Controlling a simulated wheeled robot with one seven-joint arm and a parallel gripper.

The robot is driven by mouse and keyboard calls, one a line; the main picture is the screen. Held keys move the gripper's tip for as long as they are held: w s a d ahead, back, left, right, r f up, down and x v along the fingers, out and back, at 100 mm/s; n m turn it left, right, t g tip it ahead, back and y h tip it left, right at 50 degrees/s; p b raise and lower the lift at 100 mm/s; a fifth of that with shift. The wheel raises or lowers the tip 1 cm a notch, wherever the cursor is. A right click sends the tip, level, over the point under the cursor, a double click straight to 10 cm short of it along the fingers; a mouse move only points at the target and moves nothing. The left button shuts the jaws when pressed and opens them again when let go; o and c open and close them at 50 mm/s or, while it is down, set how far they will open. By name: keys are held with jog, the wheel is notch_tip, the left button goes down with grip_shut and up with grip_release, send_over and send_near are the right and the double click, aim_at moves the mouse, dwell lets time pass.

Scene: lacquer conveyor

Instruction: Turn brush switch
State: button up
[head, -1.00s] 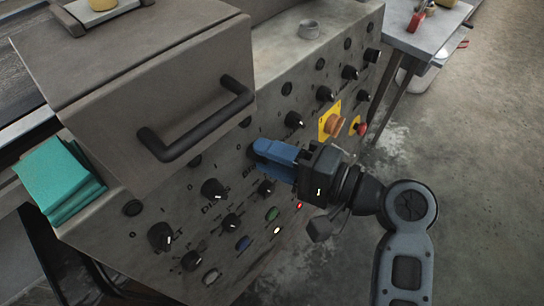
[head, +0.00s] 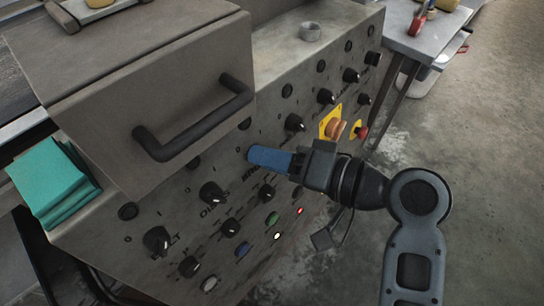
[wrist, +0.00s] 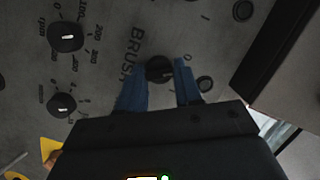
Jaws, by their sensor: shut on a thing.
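The brush switch (wrist: 159,66) is a dark round knob beside the printed word BRUSH in the wrist view. My gripper's two blue fingers (wrist: 162,74) sit on either side of it, shut on the knob. In the head view my gripper (head: 256,156) reaches from the right to the sloping grey control panel (head: 225,262), with its fingertips at the panel face. The fingers hide the brush knob there. Which way its pointer faces cannot be told.
Other black knobs (head: 212,192) and small coloured lights surround the fingers. An orange-brown button on a yellow plate (head: 331,122) and a red button (head: 361,131) lie to the right. A black handle (head: 195,130) juts out at upper left. Teal blocks (head: 47,181) lie at far left.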

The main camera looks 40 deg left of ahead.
jog(key=shift+f, duration=0.25)
jog(key=o, duration=1)
jog(key=shift+r, duration=0.15)
jog(key=shift+d, duration=0.15)
jog(key=v, duration=0.7)
jog(key=shift+d+p, duration=0.25)
jog(key=shift+p, duration=0.1)
jog(key=shift+w+r, duration=0.1)
